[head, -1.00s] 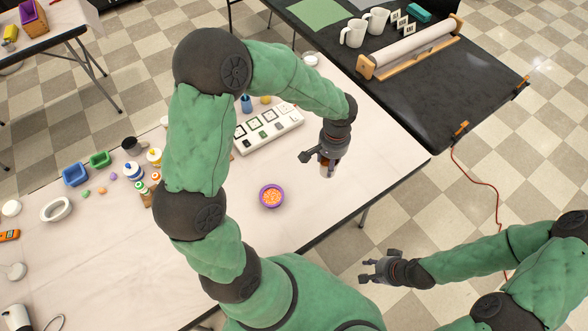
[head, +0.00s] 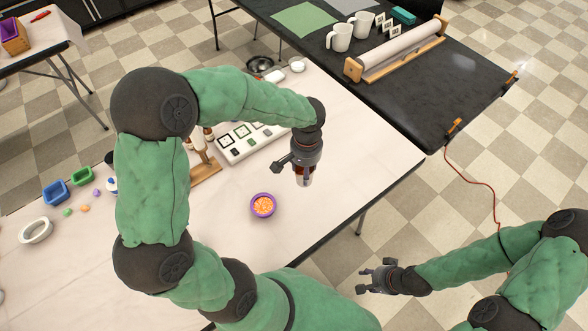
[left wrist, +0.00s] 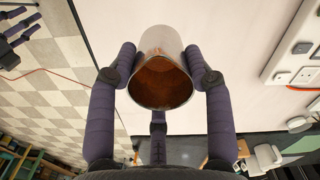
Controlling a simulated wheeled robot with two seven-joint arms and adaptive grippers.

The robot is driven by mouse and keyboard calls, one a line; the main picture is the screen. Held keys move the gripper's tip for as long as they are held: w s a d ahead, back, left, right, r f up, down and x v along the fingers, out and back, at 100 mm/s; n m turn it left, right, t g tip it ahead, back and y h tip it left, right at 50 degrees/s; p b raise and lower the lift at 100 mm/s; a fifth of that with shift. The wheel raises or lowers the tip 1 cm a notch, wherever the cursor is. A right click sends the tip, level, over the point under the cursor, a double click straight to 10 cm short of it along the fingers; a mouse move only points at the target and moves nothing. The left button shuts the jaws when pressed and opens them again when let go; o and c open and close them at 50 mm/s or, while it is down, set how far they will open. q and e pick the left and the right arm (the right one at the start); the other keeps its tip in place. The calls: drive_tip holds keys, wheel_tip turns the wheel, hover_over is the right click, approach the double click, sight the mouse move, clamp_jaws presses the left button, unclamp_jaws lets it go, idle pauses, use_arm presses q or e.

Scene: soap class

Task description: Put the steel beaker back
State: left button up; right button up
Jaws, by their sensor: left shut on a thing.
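The steel beaker (left wrist: 163,40) is a shiny metal cup with a brownish inside, seen in the left wrist view. My left gripper (left wrist: 160,70) has its fingers on both sides of the beaker and is shut on it. In the head view the left gripper (head: 301,168) is over the right part of the pale table (head: 330,205), with the beaker (head: 304,178) largely hidden below it. Whether the beaker touches the table I cannot tell. My right gripper (head: 372,276) is open and empty, off the table's edge over the floor.
A purple bowl of orange bits (head: 263,205) stands left of the left gripper. A white board with square cards (head: 245,140) lies behind it. A black table (head: 430,90) holds white mugs (head: 340,37) and a paper roll (head: 400,50). The table's right end is clear.

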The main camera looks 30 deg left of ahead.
use_arm(q)
drive_tip(key=w+a+f+b, duration=0.1)
drive_tip(key=a+f, duration=0.1)
drive_tip(key=w+a+f+b, duration=0.1)
drive_tip(key=w+a+f, duration=0.1)
drive_tip(key=f, duration=0.1)
drive_tip(key=w+a+f, duration=0.1)
drive_tip(key=a+f, duration=0.1)
drive_tip(key=shift+w+a+f+b, duration=0.15)
drive_tip(key=shift+w+b, duration=0.25)
drive_tip(key=shift+w+a+f+b, duration=0.1)
drive_tip(key=shift+f+b, duration=0.35)
drive_tip(key=shift+f, duration=1.05)
drive_tip(key=shift+f, duration=0.1)
drive_tip(key=shift+f, duration=0.1)
drive_tip(key=o, duration=1.3)
drive_tip(key=shift+c, duration=0.2)
